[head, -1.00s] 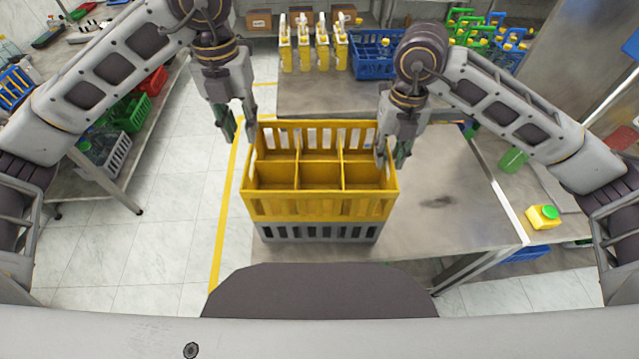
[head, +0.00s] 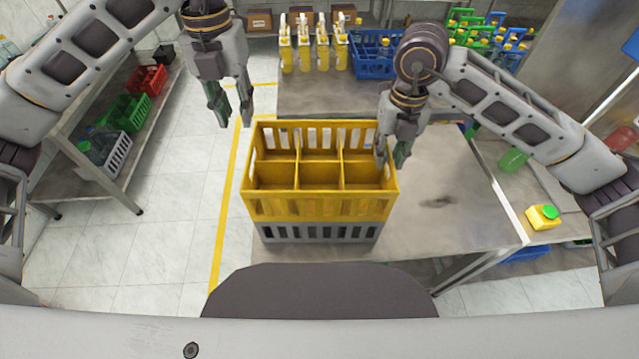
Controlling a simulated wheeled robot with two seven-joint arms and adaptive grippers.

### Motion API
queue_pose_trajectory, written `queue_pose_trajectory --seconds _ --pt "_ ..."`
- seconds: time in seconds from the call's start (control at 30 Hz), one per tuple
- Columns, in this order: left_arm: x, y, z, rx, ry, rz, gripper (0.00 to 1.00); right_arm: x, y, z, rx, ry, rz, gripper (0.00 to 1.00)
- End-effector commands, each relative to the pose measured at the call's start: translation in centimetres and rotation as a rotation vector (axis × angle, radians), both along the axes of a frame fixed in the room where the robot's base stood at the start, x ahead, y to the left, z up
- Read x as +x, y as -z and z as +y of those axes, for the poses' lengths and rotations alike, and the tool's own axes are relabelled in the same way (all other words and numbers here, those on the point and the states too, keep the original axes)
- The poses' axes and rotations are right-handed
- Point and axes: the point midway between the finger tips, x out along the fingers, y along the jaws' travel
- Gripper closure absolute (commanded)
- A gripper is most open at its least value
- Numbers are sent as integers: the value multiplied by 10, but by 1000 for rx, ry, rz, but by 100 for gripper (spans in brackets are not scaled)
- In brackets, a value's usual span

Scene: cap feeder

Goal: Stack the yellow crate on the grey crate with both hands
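The yellow crate (head: 318,207), divided into several compartments, sits level on top of the grey crate (head: 318,232) at the left part of the table. The two look aligned at the front; the grey crate is mostly hidden below the yellow one. My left gripper (head: 232,112) is open and empty, apart from the yellow crate, above the floor beyond its back left corner. My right gripper (head: 392,155) is at the yellow crate's right wall, with one finger on the inner side and one outside. Whether it grips the wall cannot be told.
The table (head: 440,220) is clear to the right of the crates. A back table holds yellow bottles (head: 320,48) and a blue crate (head: 375,58). A yellow container with a green cap (head: 543,217) stands at the right. A shelf (head: 135,190) with bins is at the left.

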Motion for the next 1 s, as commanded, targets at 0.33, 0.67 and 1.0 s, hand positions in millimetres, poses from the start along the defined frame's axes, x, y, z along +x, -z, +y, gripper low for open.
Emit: queue_pose_trajectory --seconds 0.33,0.67,1.0 --pt "0 0 0 0 0 0 73 0 -9 0 0 0 0 73" --pt "0 0 0 0 0 0 73 1 -50 1 1 0 -2 73" --pt "0 0 0 0 0 0 73 1 -81 0 0 0 -2 73"
